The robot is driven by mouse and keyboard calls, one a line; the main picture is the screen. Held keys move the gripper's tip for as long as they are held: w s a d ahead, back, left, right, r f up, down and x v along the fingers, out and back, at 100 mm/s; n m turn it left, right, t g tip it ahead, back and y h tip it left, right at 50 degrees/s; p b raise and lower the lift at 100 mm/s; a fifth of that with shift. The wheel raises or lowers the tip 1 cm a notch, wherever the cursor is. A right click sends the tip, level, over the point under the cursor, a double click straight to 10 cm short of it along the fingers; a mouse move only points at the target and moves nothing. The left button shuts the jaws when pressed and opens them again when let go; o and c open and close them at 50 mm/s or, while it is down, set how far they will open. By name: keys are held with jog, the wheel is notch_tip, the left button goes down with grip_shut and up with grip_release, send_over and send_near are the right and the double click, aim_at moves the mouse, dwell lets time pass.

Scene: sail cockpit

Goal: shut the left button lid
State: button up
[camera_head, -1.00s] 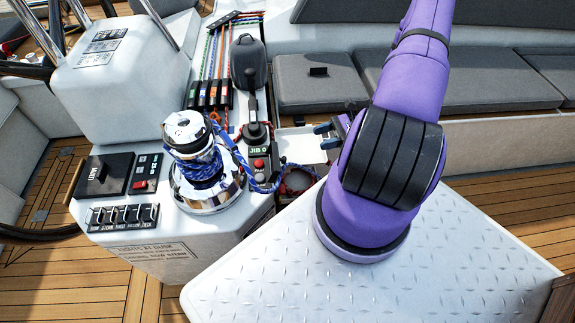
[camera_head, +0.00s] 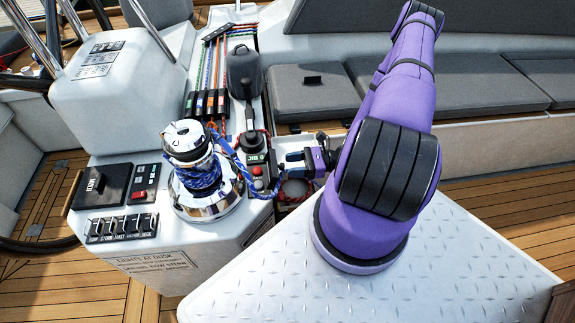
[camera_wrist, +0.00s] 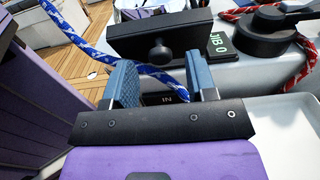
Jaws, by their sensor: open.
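My gripper (camera_head: 290,162) is open and empty, with blue fingertips, at the right edge of the winch console in the head view. In the wrist view my gripper (camera_wrist: 160,68) has its two fingers apart. A dark upright panel with a round knob (camera_wrist: 158,52) stands just beyond them; it may be the raised button lid, but I cannot tell for sure. An "IN" label (camera_wrist: 167,97) shows low between the fingers. In the head view a red button (camera_head: 257,171) sits left of my gripper, below the "JIB 0" display (camera_head: 255,158). No lid is clear there.
A chrome winch (camera_head: 200,180) with blue rope stands left of my gripper. The blue rope (camera_wrist: 130,62) passes close to the left finger. A black switch box (camera_head: 101,186) is at the left. A red rope (camera_wrist: 276,12) lies at upper right in the wrist view.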

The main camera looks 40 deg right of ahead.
jog(key=shift+x, duration=1.05)
grip_shut()
